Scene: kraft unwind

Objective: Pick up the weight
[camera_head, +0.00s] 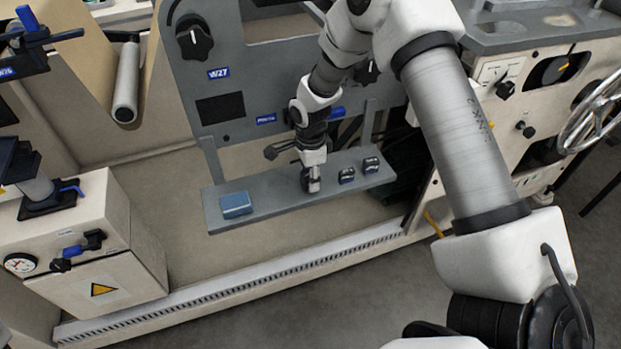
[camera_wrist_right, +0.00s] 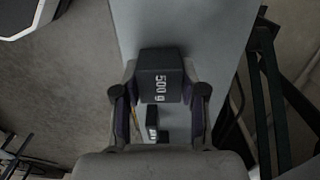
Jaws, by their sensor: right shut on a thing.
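My right gripper (camera_head: 311,184) reaches down to the grey shelf (camera_head: 270,206) in the head view. In the right wrist view, my right gripper (camera_wrist_right: 160,105) is shut on a dark block-shaped weight (camera_wrist_right: 160,66) marked "500 g", with one finger on each side. In the head view the gripper mostly hides this weight. I cannot tell whether it touches the shelf. Two smaller dark weights, a nearer one (camera_head: 347,176) and a farther one (camera_head: 371,165), stand on the shelf to the right of the gripper. My left gripper is not in view.
A blue box-like item (camera_head: 236,205) lies at the shelf's left end, with bare shelf between it and my gripper. A grey panel with knobs (camera_head: 222,95) rises behind the shelf. A beige cabinet with a gauge (camera_head: 95,255) stands at the left.

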